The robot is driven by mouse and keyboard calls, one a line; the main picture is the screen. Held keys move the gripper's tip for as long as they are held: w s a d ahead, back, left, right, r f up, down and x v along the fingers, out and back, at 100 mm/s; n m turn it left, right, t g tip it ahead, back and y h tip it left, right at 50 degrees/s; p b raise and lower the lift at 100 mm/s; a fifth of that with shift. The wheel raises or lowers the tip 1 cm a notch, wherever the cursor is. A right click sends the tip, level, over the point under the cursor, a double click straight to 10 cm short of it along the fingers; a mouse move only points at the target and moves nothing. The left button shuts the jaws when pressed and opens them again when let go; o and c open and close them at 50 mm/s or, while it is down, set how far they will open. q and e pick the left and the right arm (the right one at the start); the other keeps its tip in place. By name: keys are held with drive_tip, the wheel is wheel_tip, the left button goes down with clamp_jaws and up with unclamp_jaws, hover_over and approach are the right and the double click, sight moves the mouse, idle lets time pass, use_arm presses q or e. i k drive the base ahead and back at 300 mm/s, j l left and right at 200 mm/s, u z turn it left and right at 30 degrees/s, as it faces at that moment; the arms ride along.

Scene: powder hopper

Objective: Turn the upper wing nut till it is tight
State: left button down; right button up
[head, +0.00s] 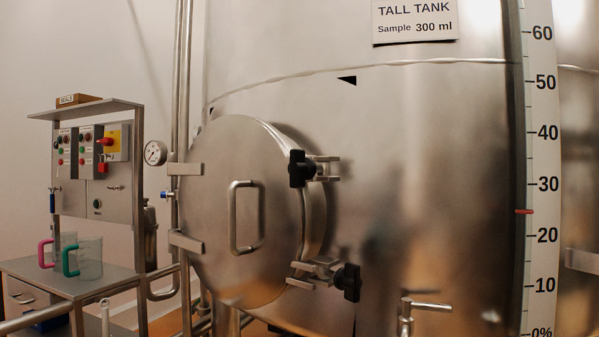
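The upper wing nut (297,168) is a black knob on the right edge of the round steel hatch door (215,215). It sits at a steel clamp bracket (325,168) on the tank, and the door lies against the hatch rim. How tight the nut is cannot be seen. A second black wing nut (348,282) is lower right, at its own bracket (316,271), apart from the door's face. Neither of my grippers is in view.
The door has a steel handle (245,217) and hinge arms on its left. A tap (424,306) juts from the tank at the lower right. At left stand a control panel (90,170) and a table (80,283) with jugs (89,260). Pipes run between them.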

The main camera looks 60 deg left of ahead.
sight(301, 167)
drive_tip(key=u, duration=0.45)
drive_tip(key=j+u, duration=0.15)
drive_tip(key=u, duration=0.8)
drive_tip(key=j+u, duration=0.1)
drive_tip(key=u, duration=0.35)
